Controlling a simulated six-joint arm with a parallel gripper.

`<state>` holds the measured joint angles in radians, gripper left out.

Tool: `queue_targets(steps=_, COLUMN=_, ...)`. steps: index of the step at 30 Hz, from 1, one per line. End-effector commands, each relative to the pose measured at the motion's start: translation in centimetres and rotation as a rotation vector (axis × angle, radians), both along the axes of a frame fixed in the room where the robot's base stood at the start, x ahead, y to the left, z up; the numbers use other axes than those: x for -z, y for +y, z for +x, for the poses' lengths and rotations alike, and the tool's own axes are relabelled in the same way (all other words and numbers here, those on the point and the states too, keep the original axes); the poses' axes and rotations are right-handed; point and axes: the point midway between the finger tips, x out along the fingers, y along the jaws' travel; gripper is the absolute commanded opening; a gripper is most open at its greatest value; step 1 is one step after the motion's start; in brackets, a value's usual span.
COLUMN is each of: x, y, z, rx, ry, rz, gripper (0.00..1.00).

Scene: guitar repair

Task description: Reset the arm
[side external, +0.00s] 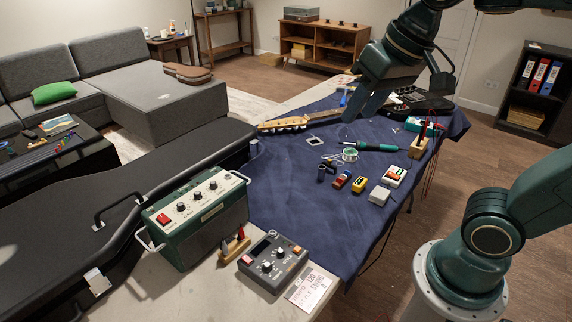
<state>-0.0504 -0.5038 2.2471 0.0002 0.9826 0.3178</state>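My gripper (356,112) hangs at the end of my dark green arm, over the far part of the blue cloth (300,200) on the work table. It points down and to the left, close to the guitar headstock (284,123). Its fingertips are small and dark in this view, so I cannot tell whether they are open or shut. I see no object clearly held. I cannot tell whether the gripper touches anything below it.
A soldering iron (372,147), a solder spool (350,155), small pedals (359,184) and a white box (379,195) lie on the cloth. A green amplifier (200,222) and grey device (273,262) stand nearer. The cloth's near middle is clear.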

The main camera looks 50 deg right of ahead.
Motion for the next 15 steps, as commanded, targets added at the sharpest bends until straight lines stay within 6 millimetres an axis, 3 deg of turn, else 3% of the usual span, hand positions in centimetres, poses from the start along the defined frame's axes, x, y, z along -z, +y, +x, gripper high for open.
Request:
queue_targets(steps=6, x=2.4, y=-0.9, z=-4.1, rx=-0.143, ry=-0.053, rz=-0.08, gripper=0.39)
queue_targets(steps=15, x=4.2, y=-1.2, z=-6.3, rx=-0.233, ry=-0.079, rz=-0.137, gripper=0.39)
